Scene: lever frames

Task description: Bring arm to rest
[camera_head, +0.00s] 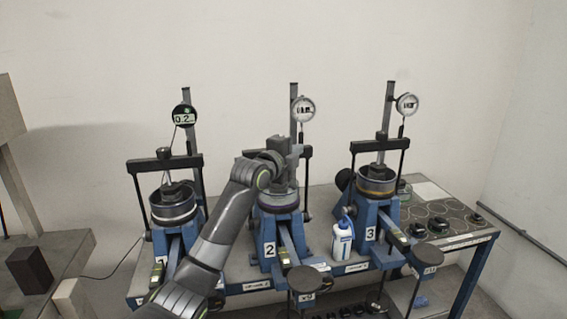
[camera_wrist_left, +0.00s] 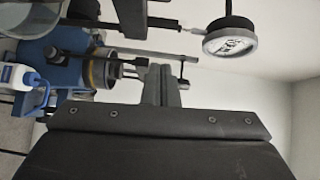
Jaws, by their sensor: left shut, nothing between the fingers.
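My left arm (camera_head: 222,235) comes in from the bottom left of the head view and reaches up to the middle lever frame. My left gripper (camera_head: 286,150) is in front of the upper part of frame 2 (camera_head: 268,222) and hides part of its crossbar and cell. In the left wrist view the fingers (camera_wrist_left: 161,74) are together with nothing between them. A round dial gauge (camera_wrist_left: 230,38) shows to their upper right there, and a blue frame with a ringed cell (camera_wrist_left: 98,70) to their left. I cannot tell whether the gripper touches frame 2. My right gripper is in neither view.
Frame 1 (camera_head: 175,215) with a digital gauge (camera_head: 184,115) stands left, and frame 3 (camera_head: 372,215) right. A white bottle (camera_head: 342,240) stands between frames 2 and 3. Hanging weights (camera_head: 305,280) are in front. The bench's right end holds a dark panel (camera_head: 435,218). Bare wall lies behind.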

